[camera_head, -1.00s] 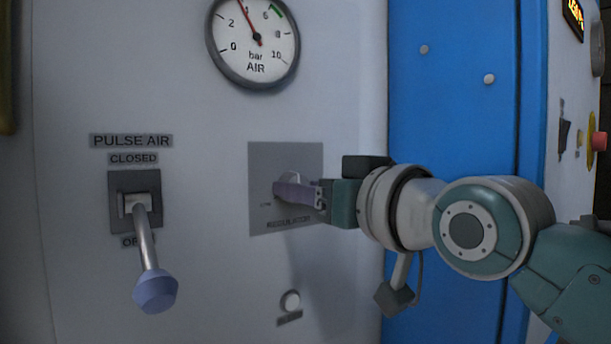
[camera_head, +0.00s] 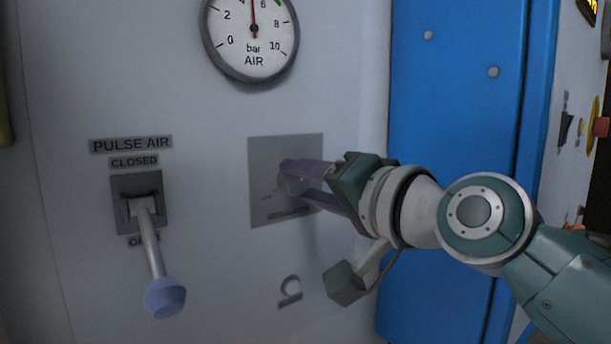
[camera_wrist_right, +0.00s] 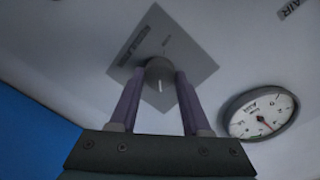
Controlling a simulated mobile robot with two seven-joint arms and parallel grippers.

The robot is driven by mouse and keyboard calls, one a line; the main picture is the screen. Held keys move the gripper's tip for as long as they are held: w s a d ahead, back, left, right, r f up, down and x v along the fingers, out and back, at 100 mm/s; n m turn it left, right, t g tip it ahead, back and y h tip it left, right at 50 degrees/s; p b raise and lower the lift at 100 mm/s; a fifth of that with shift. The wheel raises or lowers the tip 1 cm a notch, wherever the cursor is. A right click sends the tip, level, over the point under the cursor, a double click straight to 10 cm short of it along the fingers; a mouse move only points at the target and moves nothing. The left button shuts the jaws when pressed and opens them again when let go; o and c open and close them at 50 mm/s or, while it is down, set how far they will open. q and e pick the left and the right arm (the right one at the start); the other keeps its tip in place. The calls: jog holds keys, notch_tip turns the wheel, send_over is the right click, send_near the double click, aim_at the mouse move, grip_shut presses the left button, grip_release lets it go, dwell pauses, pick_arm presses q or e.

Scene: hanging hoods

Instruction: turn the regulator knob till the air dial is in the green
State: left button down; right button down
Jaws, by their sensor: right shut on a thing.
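The regulator knob (camera_head: 288,183) is a grey round knob on a grey square plate (camera_head: 264,212). In the right wrist view the knob (camera_wrist_right: 159,72) shows a white mark and sits between two purple fingers. My right gripper (camera_head: 300,181) comes from the right and is shut on the knob, its fingers on either side, rolled at a slant. The air dial (camera_head: 250,58) is above, cut by the top edge. Its red needle points almost straight up, between 4 and 6. The green band lies further clockwise, at the upper right, and the needle is short of it. My left gripper is out of view.
A pulse air lever (camera_head: 152,250) with a blue end hangs down at the left. A small round fitting (camera_head: 290,286) is below the plate. A blue panel (camera_head: 455,130) stands right of the white wall, behind my right arm.

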jog(key=shift+m, duration=0.8)
jog(key=shift+c, duration=1.8)
grip_release()
jog(key=v, duration=1)
